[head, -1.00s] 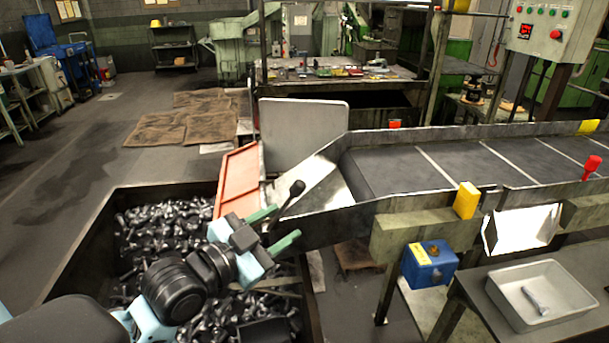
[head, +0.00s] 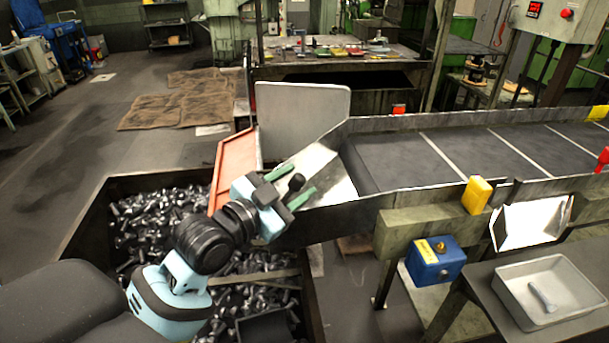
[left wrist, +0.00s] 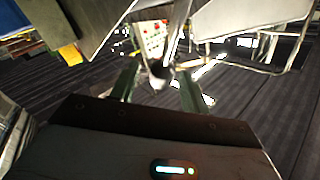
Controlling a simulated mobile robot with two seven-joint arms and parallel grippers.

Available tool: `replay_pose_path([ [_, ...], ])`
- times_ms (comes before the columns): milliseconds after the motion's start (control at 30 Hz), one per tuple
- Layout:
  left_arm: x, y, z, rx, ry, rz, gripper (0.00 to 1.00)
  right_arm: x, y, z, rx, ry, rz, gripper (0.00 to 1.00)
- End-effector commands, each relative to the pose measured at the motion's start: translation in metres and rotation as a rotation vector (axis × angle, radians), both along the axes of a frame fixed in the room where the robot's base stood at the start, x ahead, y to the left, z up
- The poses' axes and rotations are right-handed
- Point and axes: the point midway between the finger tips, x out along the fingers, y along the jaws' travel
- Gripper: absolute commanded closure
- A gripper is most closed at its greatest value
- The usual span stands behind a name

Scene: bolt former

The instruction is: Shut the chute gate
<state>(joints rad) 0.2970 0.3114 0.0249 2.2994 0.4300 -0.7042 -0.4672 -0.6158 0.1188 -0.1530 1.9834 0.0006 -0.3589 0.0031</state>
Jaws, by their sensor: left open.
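A lever with a black knob (head: 296,183) stands at the lower end of the chute (head: 325,172). Beside it an orange-red panel (head: 232,168) slopes over the bin's edge, and a pale grey plate (head: 302,120) stands upright behind. I cannot tell for sure which plate is the gate. My left gripper (head: 301,177) is open, with its green fingers on either side of the knob in the head view. In the left wrist view the dark knob (left wrist: 160,74) shows between the open fingers, near the tips; contact cannot be told. My right gripper is not in view.
A bin (head: 85,222) full of bolts lies below my left arm. The conveyor (head: 430,160) runs right from the chute. A blue box (head: 436,262), a yellow block (head: 477,195) and a grey tray (head: 575,297) with one bolt are at the right.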

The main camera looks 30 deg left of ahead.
Motion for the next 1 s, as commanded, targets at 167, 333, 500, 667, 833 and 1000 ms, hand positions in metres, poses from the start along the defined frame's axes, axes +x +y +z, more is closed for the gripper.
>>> replay_pose_path([
  [167, 0.022, -0.006, 0.001, -0.002, -0.002, 0.0, 0.54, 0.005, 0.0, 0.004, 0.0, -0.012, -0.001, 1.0],
  [333, 0.031, -0.009, 0.001, 0.001, -0.001, 0.0, 0.54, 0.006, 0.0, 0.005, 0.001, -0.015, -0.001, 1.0],
  [500, 0.033, -0.009, 0.0, 0.001, 0.0, -0.001, 0.54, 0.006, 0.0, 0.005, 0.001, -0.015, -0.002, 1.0],
  [667, 0.032, -0.009, 0.0, 0.001, 0.0, -0.001, 0.61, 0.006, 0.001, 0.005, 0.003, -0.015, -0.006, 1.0],
  [833, 0.032, -0.009, 0.0, 0.001, 0.0, -0.001, 0.83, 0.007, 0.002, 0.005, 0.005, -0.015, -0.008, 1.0],
  [1000, 0.032, -0.009, 0.0, 0.001, 0.001, -0.001, 1.0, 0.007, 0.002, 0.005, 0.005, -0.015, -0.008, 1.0],
])
